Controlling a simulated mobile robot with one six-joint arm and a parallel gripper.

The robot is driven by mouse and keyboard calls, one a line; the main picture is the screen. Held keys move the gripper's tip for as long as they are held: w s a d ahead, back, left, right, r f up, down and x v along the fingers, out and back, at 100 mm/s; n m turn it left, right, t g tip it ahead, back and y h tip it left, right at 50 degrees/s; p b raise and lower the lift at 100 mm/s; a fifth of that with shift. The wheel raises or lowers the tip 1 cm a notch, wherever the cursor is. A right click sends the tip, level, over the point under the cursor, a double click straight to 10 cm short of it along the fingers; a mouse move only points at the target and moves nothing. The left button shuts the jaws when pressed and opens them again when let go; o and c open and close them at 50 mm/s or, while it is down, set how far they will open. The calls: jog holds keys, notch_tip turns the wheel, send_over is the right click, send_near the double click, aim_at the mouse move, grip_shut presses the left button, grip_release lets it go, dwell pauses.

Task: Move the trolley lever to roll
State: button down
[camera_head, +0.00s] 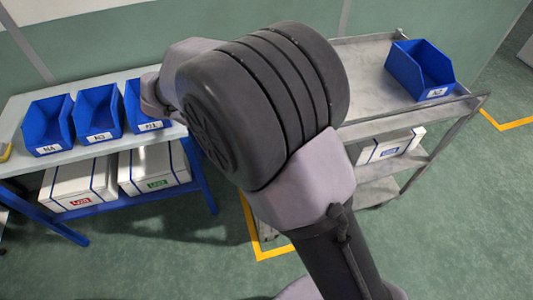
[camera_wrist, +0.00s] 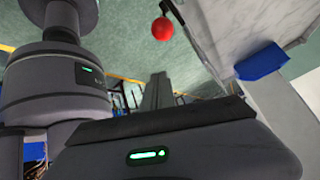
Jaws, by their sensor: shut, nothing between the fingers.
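The grey metal trolley (camera_head: 362,66) stands at the right in the head view, partly hidden behind my arm. A red ball-shaped knob (camera_wrist: 162,28) on a thin stem shows at the top of the wrist view, and it looks like the lever's end. Which setting the lever is in cannot be told. My gripper (camera_wrist: 158,82) is shut and empty in the wrist view, with its fingers below the knob in the picture and apart from it. The gripper and the knob are not visible in the head view.
A blue bin (camera_head: 420,70) sits on the trolley's top, and a white box (camera_head: 390,146) is on a lower shelf. A table (camera_head: 75,150) at the left holds several blue bins above white boxes. Yellow lines mark the green floor, which is open at the front right.

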jog(key=a+r+p, duration=0.1)
jog(key=a+r, duration=0.2)
jog(key=a, duration=0.2)
jog(key=shift+w+a+p, duration=0.15)
jog(key=shift+a+p, duration=0.1)
jog(key=shift+p, duration=0.1)
